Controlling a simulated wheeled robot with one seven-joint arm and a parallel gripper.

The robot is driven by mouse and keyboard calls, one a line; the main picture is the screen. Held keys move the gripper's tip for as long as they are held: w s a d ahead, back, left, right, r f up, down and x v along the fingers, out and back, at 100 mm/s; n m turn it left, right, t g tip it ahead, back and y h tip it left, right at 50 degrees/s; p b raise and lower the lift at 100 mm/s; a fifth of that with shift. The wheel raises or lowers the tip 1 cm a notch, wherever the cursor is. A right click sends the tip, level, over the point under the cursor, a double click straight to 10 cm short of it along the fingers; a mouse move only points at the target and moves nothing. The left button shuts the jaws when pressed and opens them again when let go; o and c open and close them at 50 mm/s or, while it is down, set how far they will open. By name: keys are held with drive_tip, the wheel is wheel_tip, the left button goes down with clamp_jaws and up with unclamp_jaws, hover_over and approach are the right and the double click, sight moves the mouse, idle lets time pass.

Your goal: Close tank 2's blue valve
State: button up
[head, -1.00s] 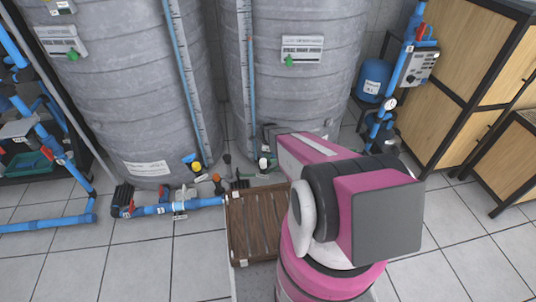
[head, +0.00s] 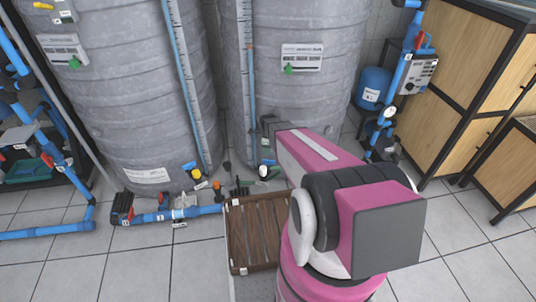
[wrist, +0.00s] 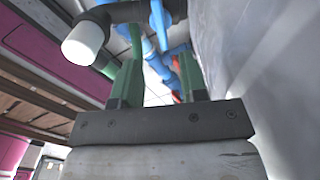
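Tank 2 (head: 300,95) is the grey ribbed tank on the right in the head view. A small blue handle (head: 268,162) shows low at its front, just below my grey wrist. In the wrist view a blue valve handle (wrist: 157,22) stands on a black pipe (wrist: 125,12) with a white end (wrist: 82,42). My gripper (wrist: 158,75) has two green fingers set well apart with nothing held between them. The blue handle appears beyond the fingertips, roughly in line with the gap. My fingertips are hidden or too small to tell in the head view.
Another grey tank (head: 115,100) stands at left, with blue floor piping (head: 165,215) before it. A brown slatted crate (head: 258,235) lies in front of tank 2. A wooden cabinet (head: 455,95) and a blue vessel (head: 373,83) are at right. Tiled floor is clear at front left.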

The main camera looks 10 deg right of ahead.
drive_tip(key=shift+r, duration=0.4)
drive_tip(key=o, duration=0.7)
drive_tip(key=shift+s+r, duration=0.1)
drive_tip(key=shift+c, duration=0.2)
drive_tip(key=o, duration=0.5)
drive_tip(key=shift+s+r, duration=0.2)
drive_tip(key=shift+r, duration=0.05)
drive_tip(key=s+r+n, duration=1.6)
drive_tip(key=r+n, duration=0.2)
drive_tip(key=n, duration=0.1)
hover_over(269, 160)
wheel_tip(269, 160, down, 18)
wheel_tip(269, 160, down, 12)
drive_tip(key=shift+w+r, duration=0.15)
drive_tip(key=shift+r, duration=0.1)
